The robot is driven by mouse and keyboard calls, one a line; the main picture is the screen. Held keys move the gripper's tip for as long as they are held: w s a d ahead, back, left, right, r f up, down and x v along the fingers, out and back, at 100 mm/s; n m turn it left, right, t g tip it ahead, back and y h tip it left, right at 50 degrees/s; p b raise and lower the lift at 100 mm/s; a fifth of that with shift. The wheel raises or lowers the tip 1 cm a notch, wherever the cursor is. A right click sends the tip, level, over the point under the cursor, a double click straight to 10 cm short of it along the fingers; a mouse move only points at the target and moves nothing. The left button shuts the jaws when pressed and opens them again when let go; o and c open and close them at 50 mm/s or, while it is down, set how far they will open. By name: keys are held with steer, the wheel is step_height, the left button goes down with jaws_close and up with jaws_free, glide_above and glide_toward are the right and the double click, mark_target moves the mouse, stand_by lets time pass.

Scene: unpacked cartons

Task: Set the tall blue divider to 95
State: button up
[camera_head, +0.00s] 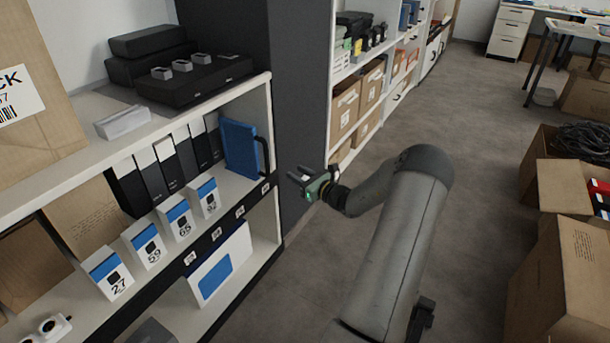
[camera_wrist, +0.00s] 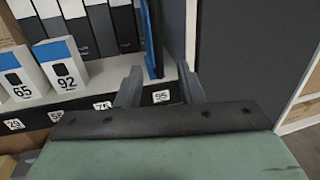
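The tall blue divider (camera_head: 240,148) stands on the shelf at the right end of a row of black and white binders. A black handle (camera_head: 266,155) is on its front edge. In the wrist view the divider (camera_wrist: 152,40) rises behind the rail, close above the label 95 (camera_wrist: 161,97); I cannot tell whether it lines up exactly. That label is the rightmost on the black rail (camera_head: 228,222). My gripper (camera_head: 300,178) is in front of the shelf's right end, apart from the divider. In the wrist view its fingers (camera_wrist: 160,85) are spread and empty.
White-blue boxes numbered 27, 59, 65 and 92 (camera_head: 207,197) stand left of the divider along the shelf front. The shelf's right side wall (camera_head: 268,110) is close to the divider. Open cartons (camera_head: 565,270) stand at the right; the aisle floor (camera_head: 470,160) is clear.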

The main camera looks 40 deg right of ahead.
steer(key=shift+s+d, duration=0.1)
steer(key=shift+s, duration=1.2)
